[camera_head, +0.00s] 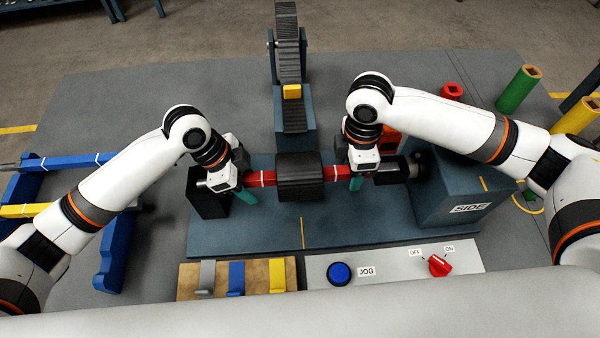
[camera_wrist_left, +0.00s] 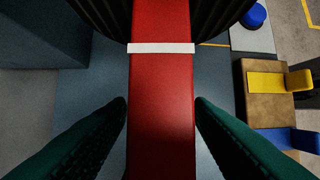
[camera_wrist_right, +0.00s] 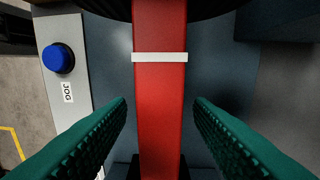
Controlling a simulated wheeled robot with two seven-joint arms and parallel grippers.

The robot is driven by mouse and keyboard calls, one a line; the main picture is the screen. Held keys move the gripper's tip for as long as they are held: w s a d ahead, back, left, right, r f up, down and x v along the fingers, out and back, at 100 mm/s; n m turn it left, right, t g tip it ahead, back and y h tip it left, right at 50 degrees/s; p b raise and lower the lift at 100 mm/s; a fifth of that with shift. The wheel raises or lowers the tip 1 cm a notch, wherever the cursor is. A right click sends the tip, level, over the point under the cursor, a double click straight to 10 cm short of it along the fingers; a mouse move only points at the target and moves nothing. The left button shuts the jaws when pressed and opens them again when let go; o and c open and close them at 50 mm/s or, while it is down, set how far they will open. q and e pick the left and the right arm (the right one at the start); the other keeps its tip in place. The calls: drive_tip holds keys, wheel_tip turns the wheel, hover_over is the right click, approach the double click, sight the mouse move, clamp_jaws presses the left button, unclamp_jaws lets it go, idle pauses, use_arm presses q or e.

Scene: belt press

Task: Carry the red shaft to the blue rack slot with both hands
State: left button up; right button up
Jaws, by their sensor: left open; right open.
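The red shaft (camera_head: 262,178) lies across the press, with a black ribbed roller (camera_head: 301,177) around its middle. Its left end is near a black support and its right end near the SIDE housing. My left gripper (camera_head: 245,190) is open around the left red section; in the left wrist view the shaft (camera_wrist_left: 161,90) runs between its teal fingers, with gaps on both sides. My right gripper (camera_head: 356,180) is open around the right section; the shaft (camera_wrist_right: 160,95) lies between its fingers, apart from both. The blue rack (camera_head: 112,255) stands at the left, partly hidden by my left arm.
A blue shaft (camera_head: 75,161) and a yellow shaft (camera_head: 18,211) lie on the rack. The SIDE housing (camera_head: 450,190) stands right of the shaft. A belt conveyor (camera_head: 289,60) with a yellow block is behind. In front are the JOG button (camera_head: 339,273) and red switch (camera_head: 440,265).

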use_arm(q)
clamp_jaws()
use_arm(e)
clamp_jaws()
idle(1.2)
use_arm(q)
drive_tip(key=shift+w+r, duration=0.15)
drive_tip(key=shift+r, duration=0.1)
use_arm(e)
drive_tip(key=shift+w+r, duration=0.15)
drive_tip(key=shift+r, duration=0.15)
